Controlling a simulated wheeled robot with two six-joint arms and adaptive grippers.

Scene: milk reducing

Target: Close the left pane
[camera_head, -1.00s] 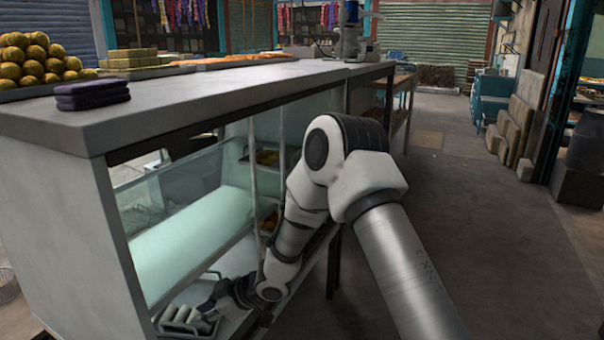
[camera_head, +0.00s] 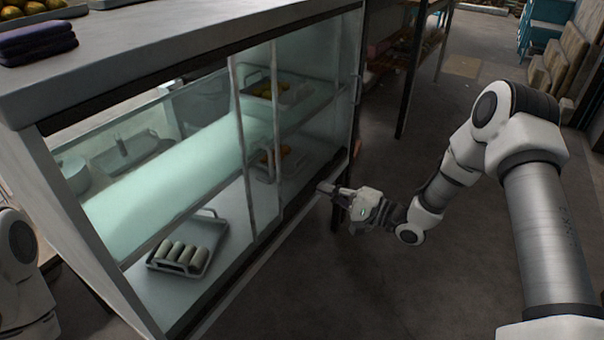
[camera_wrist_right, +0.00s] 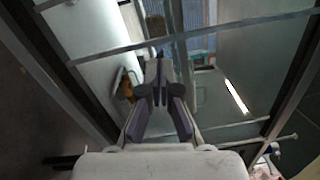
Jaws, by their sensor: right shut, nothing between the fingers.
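The glass display case (camera_head: 70,215) stands at the left in the head view. Its left pane (camera_head: 243,150) appears slid right, overlapping the right pane, with two upright frame strips near the case's middle. The left part of the front is open. My right gripper (camera_head: 322,187) is shut and empty, outside the front near the lower right corner, apart from the left strips. In the right wrist view its fingers (camera_wrist_right: 160,75) are together before the glass and framing; contact cannot be told. My left arm shows at the lower left edge, its gripper out of view.
A tray with several white rolls (camera_head: 186,255) sits on the lower shelf behind the opening. Trays of yellow food (camera_head: 268,90) stand behind the glass. A handle (camera_head: 357,88) projects at the case's right edge. The floor (camera_head: 400,280) in front is clear.

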